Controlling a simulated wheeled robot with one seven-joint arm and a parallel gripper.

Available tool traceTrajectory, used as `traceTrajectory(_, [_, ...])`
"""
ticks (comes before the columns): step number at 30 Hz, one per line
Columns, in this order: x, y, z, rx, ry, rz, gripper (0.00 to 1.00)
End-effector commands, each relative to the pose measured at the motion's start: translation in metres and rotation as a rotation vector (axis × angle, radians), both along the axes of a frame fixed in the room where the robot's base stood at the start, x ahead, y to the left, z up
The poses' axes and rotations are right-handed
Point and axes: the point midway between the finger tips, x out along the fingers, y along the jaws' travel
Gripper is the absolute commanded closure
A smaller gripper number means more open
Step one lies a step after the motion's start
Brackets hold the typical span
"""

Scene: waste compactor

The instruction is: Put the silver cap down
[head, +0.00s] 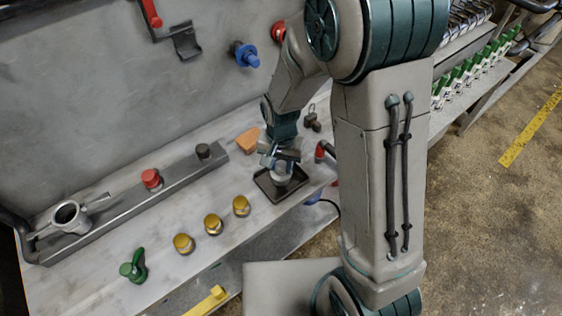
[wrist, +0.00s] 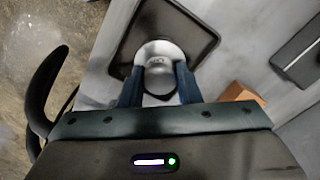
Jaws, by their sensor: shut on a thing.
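The silver cap (wrist: 159,53) is between the two fingers of my gripper (wrist: 158,84) in the wrist view. In the head view the silver cap (head: 281,174) shows at the end of my gripper (head: 278,163). The gripper is shut on it. Both are over a dark rectangular tray (head: 262,186), whose rim also shows in the wrist view (wrist: 208,28). I cannot tell whether the cap touches the tray floor.
Several yellow caps (head: 213,224) stand left of the tray on the grey bench. An orange block (head: 248,140) lies behind the tray. A rail carries a red cap (head: 151,179) and a dark cap (head: 203,151). A green clamp-like part (head: 134,266) stands at front left.

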Motion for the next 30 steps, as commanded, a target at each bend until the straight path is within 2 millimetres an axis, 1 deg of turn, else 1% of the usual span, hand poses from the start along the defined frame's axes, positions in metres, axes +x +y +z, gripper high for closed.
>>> traceTrajectory(7, [0.000, 0.000, -0.001, 0.001, -0.001, 0.000, 0.92])
traceTrajectory(11, [0.000, 0.000, -0.006, 0.000, -0.001, 0.000, 0.92])
traceTrajectory(12, [0.000, 0.000, -0.004, 0.000, -0.001, 0.000, 0.61])
traceTrajectory(13, [0.000, 0.000, -0.004, 0.000, -0.001, 0.000, 0.53])
traceTrajectory(14, [0.000, 0.000, -0.004, 0.000, 0.000, 0.000, 0.48])
traceTrajectory(23, [0.000, 0.000, -0.003, 0.000, 0.000, 0.000, 0.48])
traceTrajectory(27, [0.001, 0.000, 0.005, 0.001, -0.003, 0.001, 0.48])
traceTrajectory(30, [0.001, 0.000, 0.020, 0.002, -0.006, 0.001, 0.48])
